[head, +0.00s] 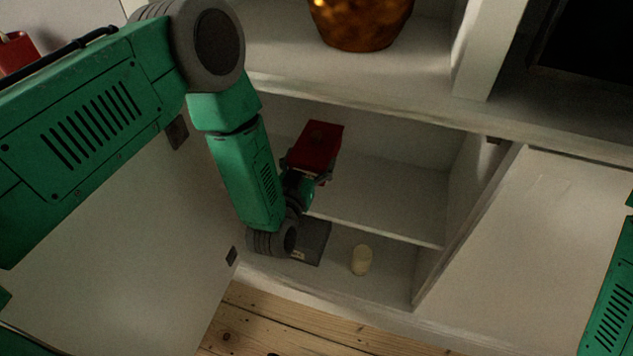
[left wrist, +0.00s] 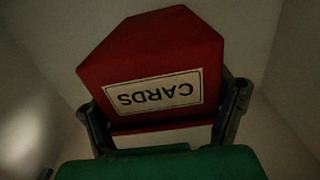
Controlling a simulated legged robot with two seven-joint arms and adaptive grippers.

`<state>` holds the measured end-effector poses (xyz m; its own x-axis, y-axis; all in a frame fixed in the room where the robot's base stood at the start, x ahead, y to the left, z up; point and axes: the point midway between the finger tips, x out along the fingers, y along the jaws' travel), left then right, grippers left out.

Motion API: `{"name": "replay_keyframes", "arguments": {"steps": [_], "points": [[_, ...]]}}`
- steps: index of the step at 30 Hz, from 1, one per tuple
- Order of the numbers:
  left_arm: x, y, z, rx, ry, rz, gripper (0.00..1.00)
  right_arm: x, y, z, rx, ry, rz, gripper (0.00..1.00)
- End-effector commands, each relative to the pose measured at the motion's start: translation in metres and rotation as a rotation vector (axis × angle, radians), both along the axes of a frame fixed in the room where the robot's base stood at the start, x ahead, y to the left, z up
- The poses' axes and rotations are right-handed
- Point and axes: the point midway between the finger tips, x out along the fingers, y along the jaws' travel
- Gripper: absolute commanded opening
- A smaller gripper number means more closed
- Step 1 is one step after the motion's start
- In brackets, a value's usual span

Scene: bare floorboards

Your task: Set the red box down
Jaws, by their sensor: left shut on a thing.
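The red box (head: 318,143) is in my left gripper (head: 308,174), inside the open white cabinet, at its middle shelf (head: 385,200). In the left wrist view the red box (left wrist: 155,65) fills the middle, with a white label reading "CARDS" upside down. The fingers of my left gripper (left wrist: 165,115) are on both sides of it. I cannot tell whether the box touches the shelf. My left arm hides part of the cabinet's left side. My right gripper is not in view; only a green part of my right arm shows at the right edge.
Below the shelf, a pale yellow cylinder (head: 361,260) and a dark grey flat item (head: 314,243) sit in the cabinet's lower compartment. The cabinet doors stand open left (head: 130,240) and right (head: 540,240). An amber pot (head: 360,22) stands above. Wooden floorboards (head: 270,325) lie in front.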

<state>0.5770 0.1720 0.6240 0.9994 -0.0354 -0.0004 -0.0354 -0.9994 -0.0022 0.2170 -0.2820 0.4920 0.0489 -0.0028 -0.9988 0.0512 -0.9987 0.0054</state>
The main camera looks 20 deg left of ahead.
Motion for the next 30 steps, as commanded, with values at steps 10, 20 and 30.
{"name": "replay_keyframes", "arguments": {"steps": [10,20,30], "points": [[0.0,0.0,-0.047,0.0,0.0,0.001,0.46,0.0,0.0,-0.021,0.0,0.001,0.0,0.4],[0.0,0.001,-0.081,0.001,0.0,0.001,0.47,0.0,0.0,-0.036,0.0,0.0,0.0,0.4],[0.0,0.001,-0.082,0.001,0.002,0.001,1.0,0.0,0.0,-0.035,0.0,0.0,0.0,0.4]]}}
